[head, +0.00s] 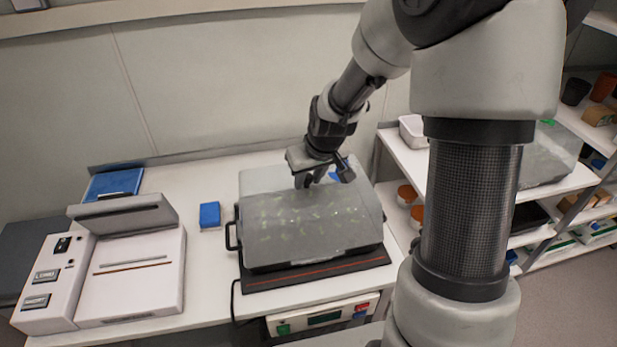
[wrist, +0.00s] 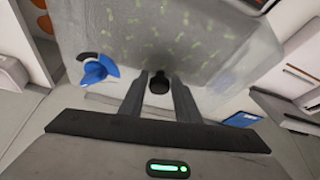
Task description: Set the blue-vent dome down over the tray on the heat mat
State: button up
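The clear dome (head: 300,222) stands over the tray on the heat mat (head: 318,272), with green seedlings showing through it. Its lower edge looks at or close to the tray rim; I cannot tell whether it is fully seated. Its blue vent (wrist: 97,69) is on top, left of the fingers in the wrist view. My gripper (head: 306,181) is above the dome's top. In the wrist view my gripper (wrist: 160,83) has its two fingers on either side of the dome's dark knob (wrist: 159,84), which fills the gap. The tray is mostly hidden under the dome.
A white device with a raised grey lid (head: 122,212) stands to the left on the bench. A blue block (head: 209,215) lies between it and the dome. A controller with a display (head: 323,317) sits in front of the mat. Shelves with pots stand at the right.

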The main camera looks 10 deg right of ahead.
jog(key=shift+o, duration=1.2)
jog(key=shift+r, duration=0.1)
jog(key=shift+r, duration=0.2)
jog(key=p+v, duration=0.2)
jog(key=v, duration=1)
jog(key=shift+r, duration=0.35)
